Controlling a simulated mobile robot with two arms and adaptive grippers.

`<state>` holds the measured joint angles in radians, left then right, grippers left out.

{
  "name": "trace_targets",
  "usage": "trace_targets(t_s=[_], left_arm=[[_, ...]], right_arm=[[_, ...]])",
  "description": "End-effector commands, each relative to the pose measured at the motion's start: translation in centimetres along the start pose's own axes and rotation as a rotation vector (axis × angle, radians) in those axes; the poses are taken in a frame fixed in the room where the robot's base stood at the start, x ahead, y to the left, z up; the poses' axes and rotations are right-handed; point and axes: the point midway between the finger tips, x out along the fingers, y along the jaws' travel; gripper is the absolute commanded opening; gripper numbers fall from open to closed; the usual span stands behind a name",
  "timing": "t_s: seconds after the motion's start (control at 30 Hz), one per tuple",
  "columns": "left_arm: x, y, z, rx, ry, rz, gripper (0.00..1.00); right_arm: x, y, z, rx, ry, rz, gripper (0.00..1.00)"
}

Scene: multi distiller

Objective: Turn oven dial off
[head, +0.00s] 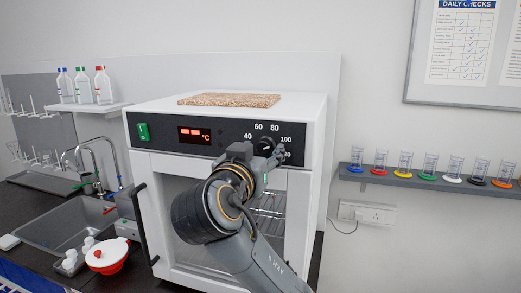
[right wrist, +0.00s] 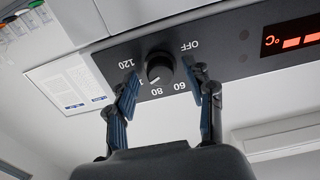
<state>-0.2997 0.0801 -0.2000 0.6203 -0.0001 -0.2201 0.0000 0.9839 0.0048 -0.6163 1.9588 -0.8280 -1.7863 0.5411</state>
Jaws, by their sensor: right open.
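The white oven (head: 220,265) stands on the dark counter with a black control panel (head: 222,133). Its red display (head: 194,135) is lit, and a green switch (head: 143,132) is at the panel's left. The black round dial (head: 265,147) is at the panel's right, partly behind my right gripper (head: 260,162). In the right wrist view the dial (right wrist: 159,67) shows ringed by OFF, 60, 80 and 120; the 100 mark is partly hidden. My right gripper (right wrist: 164,80) is open, with one finger on each side in front of the dial. I cannot tell whether they touch it. My left gripper is not in view.
A brown speckled board (head: 229,99) lies on the oven. A wall shelf (head: 425,180) with several small glasses is at the right. Bottles (head: 84,86) stand on another shelf.

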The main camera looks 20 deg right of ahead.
Motion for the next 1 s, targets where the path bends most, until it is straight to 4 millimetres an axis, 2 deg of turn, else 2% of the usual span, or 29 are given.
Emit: trace_targets(t_s=[0.1,0.3,0.37,0.67,1.0], left_arm=[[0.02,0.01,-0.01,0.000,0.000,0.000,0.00],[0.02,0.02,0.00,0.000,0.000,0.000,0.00],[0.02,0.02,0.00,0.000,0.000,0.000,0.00],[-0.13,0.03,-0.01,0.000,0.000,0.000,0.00],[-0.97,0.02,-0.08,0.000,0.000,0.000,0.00]], right_arm=[[-0.01,0.00,0.03,0.000,0.000,0.000,0.51],[-0.03,0.01,0.02,0.000,0.000,0.000,0.10],[-0.03,0.01,0.01,0.000,0.000,0.000,0.00],[-0.04,0.01,-0.04,-0.032,0.000,0.000,0.00],[-0.07,-0.04,-0.14,-0.243,-0.001,-0.002,0.00]])
